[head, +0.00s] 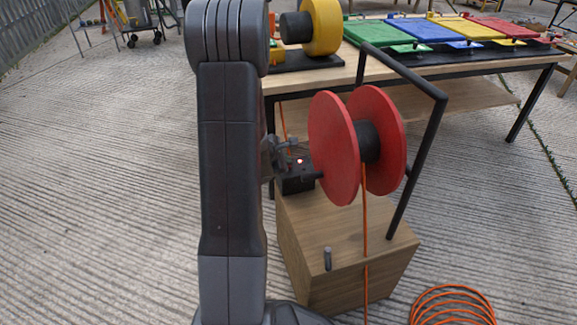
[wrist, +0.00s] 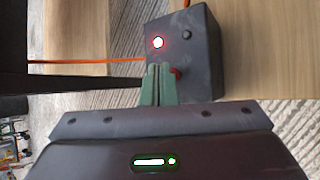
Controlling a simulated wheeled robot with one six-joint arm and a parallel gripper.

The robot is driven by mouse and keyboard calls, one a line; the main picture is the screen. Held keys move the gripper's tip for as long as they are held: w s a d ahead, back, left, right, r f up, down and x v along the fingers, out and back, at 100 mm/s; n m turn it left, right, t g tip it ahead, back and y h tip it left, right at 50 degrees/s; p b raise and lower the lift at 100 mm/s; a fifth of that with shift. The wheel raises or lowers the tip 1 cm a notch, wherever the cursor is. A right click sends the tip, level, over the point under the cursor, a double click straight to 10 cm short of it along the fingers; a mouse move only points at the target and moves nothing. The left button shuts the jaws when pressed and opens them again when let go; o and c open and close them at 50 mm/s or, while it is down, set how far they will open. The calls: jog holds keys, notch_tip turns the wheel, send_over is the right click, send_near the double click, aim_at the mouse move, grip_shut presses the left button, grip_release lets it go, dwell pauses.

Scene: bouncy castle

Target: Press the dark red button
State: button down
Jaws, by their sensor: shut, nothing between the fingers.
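A small black control box (head: 296,182) sits on a wooden block beside the red reel; it also shows in the wrist view (wrist: 206,62). In the wrist view a dark red button (wrist: 178,73) is on the box, partly hidden by my gripper (wrist: 158,68). A glowing white light with a red ring (wrist: 158,42) and a small dark knob (wrist: 187,34) are farther along the same face. My gripper, also in the head view (head: 288,148), is shut and empty, its tips over the box beside the red button. I cannot tell whether they touch it.
A red cable reel (head: 335,148) on a black frame (head: 432,130) stands close right of my gripper, over the wooden block (head: 345,270). An orange cable (head: 365,220) hangs from it. A table (head: 480,62) with coloured panels is behind. Open ground lies left.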

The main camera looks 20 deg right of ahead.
dwell(0.5)
jog(key=shift+r+p, duration=0.35)
jog(key=shift+r, duration=0.35)
notch_tip(320, 180, up, 5)
jog(key=p, duration=0.3)
jog(key=shift+f, duration=0.15)
dwell(0.6)
jog(key=shift+f+b, duration=0.6)
jog(key=shift+f, duration=0.35)
jog(key=shift+r+p, duration=0.25)
jog(key=shift+p, duration=1.3)
